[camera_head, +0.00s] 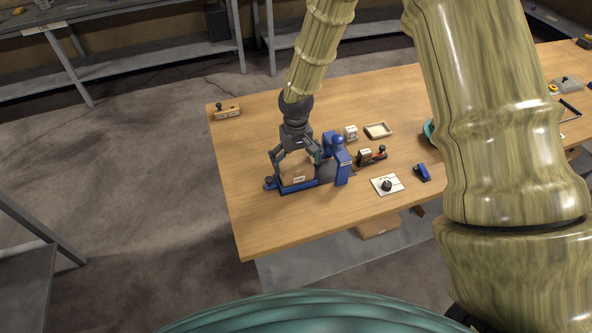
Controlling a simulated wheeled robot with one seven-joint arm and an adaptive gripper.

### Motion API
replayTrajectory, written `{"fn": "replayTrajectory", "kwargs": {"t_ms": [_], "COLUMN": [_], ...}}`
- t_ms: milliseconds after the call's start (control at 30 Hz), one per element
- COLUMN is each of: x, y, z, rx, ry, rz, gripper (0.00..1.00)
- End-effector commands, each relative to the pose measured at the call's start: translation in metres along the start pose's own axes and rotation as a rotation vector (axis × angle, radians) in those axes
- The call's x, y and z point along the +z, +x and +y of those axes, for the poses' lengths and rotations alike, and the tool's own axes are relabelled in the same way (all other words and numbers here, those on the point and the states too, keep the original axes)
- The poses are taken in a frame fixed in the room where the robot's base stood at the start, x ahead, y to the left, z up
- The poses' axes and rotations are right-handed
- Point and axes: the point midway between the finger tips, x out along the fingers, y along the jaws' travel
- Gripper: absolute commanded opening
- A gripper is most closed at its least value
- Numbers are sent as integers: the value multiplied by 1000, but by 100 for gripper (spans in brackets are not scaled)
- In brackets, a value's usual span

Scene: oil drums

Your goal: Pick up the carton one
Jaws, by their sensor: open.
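A brown cardboard carton (293,171) with a small white label on its front sits on a blue-edged base on the wooden table. My gripper (296,162) is directly above the carton, pointing down. Its fingers are spread apart around the carton's left and right sides. I cannot tell whether they touch it. The gripper hides part of the carton's top and back.
A blue upright device (341,160) stands close to the right of the carton. A white plate with a black knob (387,185), a small blue item (422,172) and a shallow tray (378,130) lie further right.

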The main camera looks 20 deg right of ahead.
Motion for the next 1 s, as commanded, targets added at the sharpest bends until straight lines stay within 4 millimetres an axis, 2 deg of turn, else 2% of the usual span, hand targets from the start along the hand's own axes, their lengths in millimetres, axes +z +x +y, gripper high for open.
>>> {"fn": "replayTrajectory", "kwargs": {"t_ms": [233, 533, 700, 733, 1000], "x": [0, -1, 0, 0, -1], "y": [16, 19, 19, 19, 18], "z": [0, 0, 0, 0, 0], "rx": [0, 0, 0, 0, 0], "ry": [-1, 0, 0, 0, 0], "rz": [0, 1, 1, 1, 1], "gripper": [100, 100, 69, 66, 66]}}
